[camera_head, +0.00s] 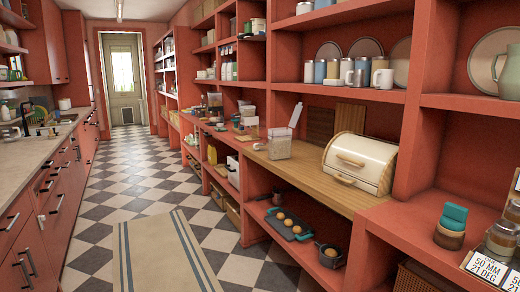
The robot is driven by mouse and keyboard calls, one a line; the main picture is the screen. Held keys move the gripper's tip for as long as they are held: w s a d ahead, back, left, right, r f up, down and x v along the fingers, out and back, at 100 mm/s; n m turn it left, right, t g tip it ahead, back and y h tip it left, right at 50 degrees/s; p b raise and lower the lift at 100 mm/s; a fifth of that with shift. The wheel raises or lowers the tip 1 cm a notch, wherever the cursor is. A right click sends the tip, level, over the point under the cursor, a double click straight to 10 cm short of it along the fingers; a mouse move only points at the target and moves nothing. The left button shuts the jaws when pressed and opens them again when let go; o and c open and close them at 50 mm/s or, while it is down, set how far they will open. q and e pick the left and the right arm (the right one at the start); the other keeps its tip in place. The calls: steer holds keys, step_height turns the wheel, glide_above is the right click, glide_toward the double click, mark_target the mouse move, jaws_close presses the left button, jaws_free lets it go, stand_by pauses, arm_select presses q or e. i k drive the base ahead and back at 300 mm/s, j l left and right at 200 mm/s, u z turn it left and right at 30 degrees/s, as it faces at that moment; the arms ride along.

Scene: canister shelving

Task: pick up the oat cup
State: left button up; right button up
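No thing in the head view can be named as the oat cup with certainty. A clear canister (279,145) with pale contents stands on the wooden counter, left of the cream bread bin, and a white upright piece (296,115) rises at its right side. I cannot tell whether this piece is a lid or a scoop. Small cups and mugs (384,79) stand on the shelf above. Neither of my grippers is in view.
The cream bread bin (358,163) stands on the wooden counter (310,178). A dark tray (290,226) with round items sits on the lower shelf. A teal-topped jar (451,226) stands at right near printed cards (486,269). The checkered aisle (135,185) is clear, with a striped rug (165,255).

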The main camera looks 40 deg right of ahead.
mark_target(262, 145)
steer(key=i+z, duration=0.1)
steer(key=i, duration=1.2)
steer(key=i+z, duration=0.15)
steer(key=i, duration=0.5)
steer(key=i+z, duration=0.1)
steer(key=i, duration=0.55)
steer(key=i+j, duration=0.15)
steer(key=i, duration=0.5)
steer(key=i+j+z, duration=0.15)
steer(key=i, duration=0.5)
